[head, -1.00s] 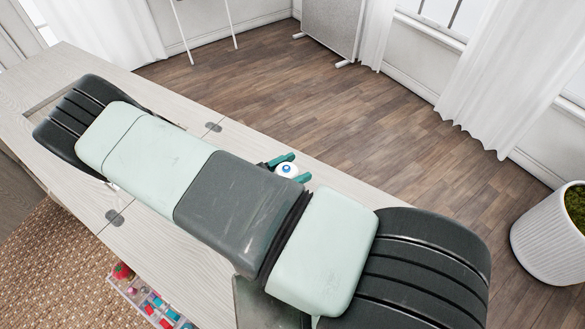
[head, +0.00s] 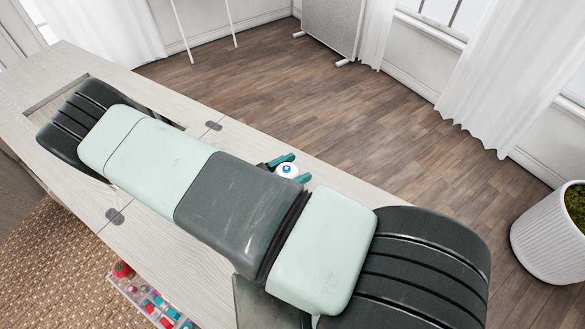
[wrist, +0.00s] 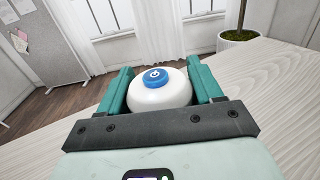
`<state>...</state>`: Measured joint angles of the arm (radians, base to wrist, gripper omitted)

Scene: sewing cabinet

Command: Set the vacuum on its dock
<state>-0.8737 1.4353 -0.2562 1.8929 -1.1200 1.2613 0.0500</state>
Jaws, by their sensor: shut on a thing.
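The vacuum is a small white round body with a blue top that bears a power mark; it shows in the wrist view (wrist: 160,95) and in the head view (head: 287,170). My gripper (wrist: 159,82) has its two green fingers on either side of the vacuum and is shut on it. In the head view my gripper (head: 291,169) is just past my arm, over the far side of the cabinet top. I cannot tell whether the vacuum touches the top. I see no dock in either view; my arm hides much of the cabinet top.
The pale wood cabinet top (head: 335,186) has a recess at its far left and hinges (head: 214,126). An open compartment (head: 150,303) with a red pincushion (head: 122,269) and several spools is at the near side. A white planter (head: 548,235) stands at the right.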

